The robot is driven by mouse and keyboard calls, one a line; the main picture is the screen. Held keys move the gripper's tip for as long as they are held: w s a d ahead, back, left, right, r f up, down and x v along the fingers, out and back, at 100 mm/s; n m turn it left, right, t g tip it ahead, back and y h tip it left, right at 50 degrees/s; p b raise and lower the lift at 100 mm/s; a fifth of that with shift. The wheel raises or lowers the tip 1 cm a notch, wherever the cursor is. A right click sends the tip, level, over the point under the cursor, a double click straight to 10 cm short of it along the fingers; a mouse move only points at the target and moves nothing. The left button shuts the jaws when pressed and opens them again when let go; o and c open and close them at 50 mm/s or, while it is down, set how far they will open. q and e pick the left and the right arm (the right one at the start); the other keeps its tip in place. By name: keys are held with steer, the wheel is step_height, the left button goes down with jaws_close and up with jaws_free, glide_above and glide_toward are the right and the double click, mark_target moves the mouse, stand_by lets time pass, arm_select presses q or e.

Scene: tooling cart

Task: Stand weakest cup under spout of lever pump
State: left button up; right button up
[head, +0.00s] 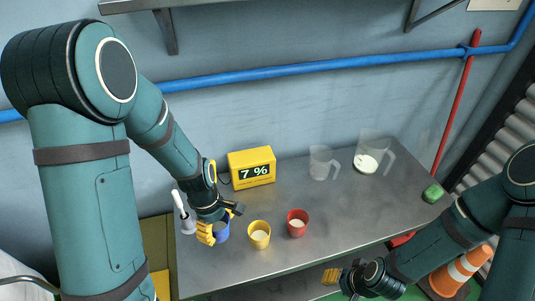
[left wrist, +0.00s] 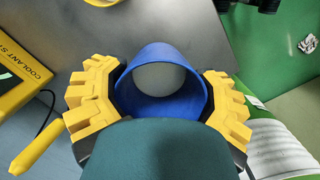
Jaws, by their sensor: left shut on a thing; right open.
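My left gripper (head: 221,221) is shut on the blue cup (head: 223,234) at the left part of the bench. In the left wrist view the yellow fingers of the left gripper (left wrist: 161,88) press on both sides of the blue cup (left wrist: 160,108), with pale grey showing inside its rim. A yellow cup (head: 259,240) and a red cup (head: 298,228) stand upright to its right, both with pale contents. A yellow meter (head: 251,170) behind them reads 7 %. My right gripper (head: 338,282) is open and empty, low in front of the bench. I cannot make out a lever pump or spout.
Two clear jugs (head: 322,165) (head: 372,157) stand at the back; the right one holds something white. A green block (head: 433,193) lies at the right end. A grey bell-shaped thing with a white handle (head: 183,218) is left of my left gripper.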

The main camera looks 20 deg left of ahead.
arm_select(q)
steer(key=shift+r, duration=0.1)
steer(key=m, duration=0.1)
steer(key=w+d+m, duration=0.1)
steer(key=m, duration=0.1)
steer(key=shift+w+d+f+b, duration=0.1)
steer(key=shift+w+f+b, duration=0.1)
steer(key=shift+b, duration=0.1)
steer(key=w+d+m, duration=0.1)
steer(key=m, duration=0.3)
steer(key=w+d+m+g+y+b, duration=0.1)
steer(key=d+m, duration=0.1)
steer(key=m, duration=0.2)
steer(key=w+d+f+m, duration=0.1)
steer(key=w+m, duration=0.1)
steer(key=m, duration=0.2)
steer(key=shift+d+m+y+b, duration=0.3)
steer(key=shift+y+b, duration=0.05)
steer(key=shift+y, duration=0.05)
steer(key=shift+f, duration=0.1)
